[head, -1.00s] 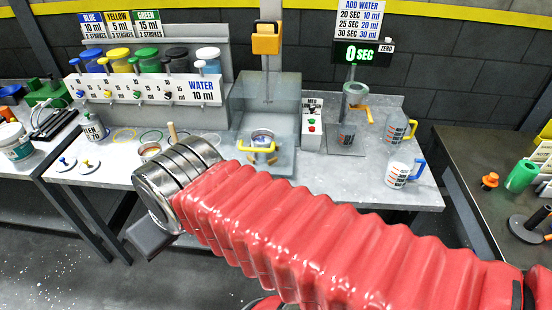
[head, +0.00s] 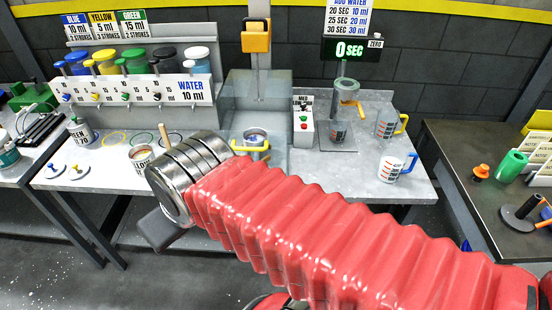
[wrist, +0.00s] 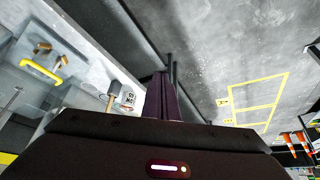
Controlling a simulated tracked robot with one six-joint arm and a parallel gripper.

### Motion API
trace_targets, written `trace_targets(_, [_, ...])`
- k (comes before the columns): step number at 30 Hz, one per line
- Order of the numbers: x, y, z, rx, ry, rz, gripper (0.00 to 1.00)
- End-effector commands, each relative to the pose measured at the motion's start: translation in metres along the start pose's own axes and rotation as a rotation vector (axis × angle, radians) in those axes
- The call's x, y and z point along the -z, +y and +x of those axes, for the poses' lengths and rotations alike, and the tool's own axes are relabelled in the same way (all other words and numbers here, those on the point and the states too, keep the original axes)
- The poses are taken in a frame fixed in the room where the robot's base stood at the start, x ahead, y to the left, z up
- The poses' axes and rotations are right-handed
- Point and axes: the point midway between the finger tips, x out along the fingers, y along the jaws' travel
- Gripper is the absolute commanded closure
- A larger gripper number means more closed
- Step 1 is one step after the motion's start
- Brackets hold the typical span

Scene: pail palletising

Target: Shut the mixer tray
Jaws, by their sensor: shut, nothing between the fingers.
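The mixer (head: 257,100) stands at the middle of the grey bench, with a grey column and a yellow block (head: 256,37) high on it. At its foot is the mixer tray, with a yellow handle (head: 250,150) facing the bench front and a metal cup (head: 256,136) just behind it. How far out the tray sits is hard to tell. The handle also shows in the wrist view (wrist: 41,72), at upper left. My gripper (head: 160,229) is in front of the bench edge, left of the handle and apart from it. Its closed fingers show in the wrist view (wrist: 160,95), empty.
A tin with a wooden stick (head: 142,158) stands on the bench near my wrist. A button box (head: 303,125) is right of the mixer, then jugs (head: 397,168). Paint dispensers (head: 135,88) line the back left. Floor in front of the bench is open.

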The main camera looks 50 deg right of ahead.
Motion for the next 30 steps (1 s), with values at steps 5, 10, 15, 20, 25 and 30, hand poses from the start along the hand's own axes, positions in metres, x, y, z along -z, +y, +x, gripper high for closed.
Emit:
trace_targets(5, [0.0,0.0,0.0,0.0,0.0,0.0,1.0])
trace_targets(10, [0.002,0.003,0.002,0.0,-0.006,-0.004,1.0])
trace_targets(15, [0.006,0.015,0.011,0.0,-0.029,-0.025,1.0])
trace_targets(20, [0.013,0.039,0.025,0.01,-0.056,-0.066,1.0])
trace_targets(25, [0.019,0.07,0.041,0.025,-0.072,-0.11,1.0])
trace_targets(30, [0.022,0.106,0.056,0.039,-0.074,-0.149,1.0])
